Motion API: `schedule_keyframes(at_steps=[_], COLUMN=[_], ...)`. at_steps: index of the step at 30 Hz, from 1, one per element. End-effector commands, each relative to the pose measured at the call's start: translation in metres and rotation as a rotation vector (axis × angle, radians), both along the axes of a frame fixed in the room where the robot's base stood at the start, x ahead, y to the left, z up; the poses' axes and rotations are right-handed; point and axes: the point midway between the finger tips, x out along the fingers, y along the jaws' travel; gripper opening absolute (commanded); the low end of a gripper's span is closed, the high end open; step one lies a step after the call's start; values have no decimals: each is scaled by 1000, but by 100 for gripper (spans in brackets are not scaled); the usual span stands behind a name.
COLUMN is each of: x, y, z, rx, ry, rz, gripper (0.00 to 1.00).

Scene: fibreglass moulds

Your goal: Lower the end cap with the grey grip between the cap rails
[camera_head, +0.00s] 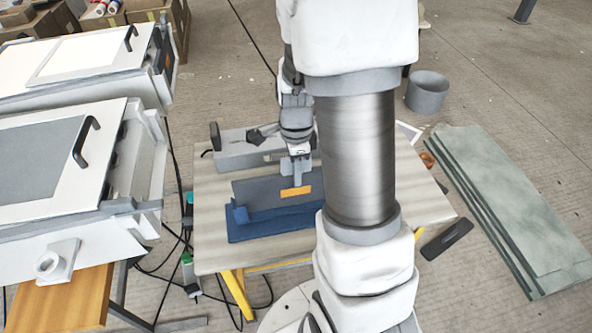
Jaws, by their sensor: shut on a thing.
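My gripper (296,170) points down over the table and is shut on the grip of a dark grey-blue panel, which I take to be the end cap (258,192). The grip itself is mostly hidden by the fingers. The panel stands roughly upright and has an orange patch (296,192) below my fingers. Directly below and in front of it lies a blue mould piece (262,229) with a raised edge at its left. I cannot tell whether the panel touches the blue piece. The cap rails cannot be made out clearly, and my arm hides the right side.
The pale wooden table (214,253) has bare room at its left and front. A grey box-shaped part (235,155) sits behind the panel. White mould cases (60,190) stand at the left, green slabs (510,210) and a grey bucket (428,92) on the floor at right.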

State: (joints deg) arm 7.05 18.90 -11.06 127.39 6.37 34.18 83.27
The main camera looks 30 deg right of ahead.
Motion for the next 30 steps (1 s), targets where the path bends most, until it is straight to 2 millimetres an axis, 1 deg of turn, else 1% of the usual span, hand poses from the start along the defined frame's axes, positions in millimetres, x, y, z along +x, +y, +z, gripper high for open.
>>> schedule_keyframes(at_steps=[21, 22, 24, 26, 27, 28, 30], x=[0, 0, 0, 0, 0, 0, 0], y=[0, 0, 0, 0, 0, 0, 0], z=[-19, -19, -18, -18, -18, -18, -18], rx=[0, 0, 0, 0, 0, 0, 0], ry=[1, 0, 0, 0, 0, 0, 0], rz=[1, 1, 1, 1, 1, 0, 0], gripper=[0, 22, 34, 45, 52, 55, 55])
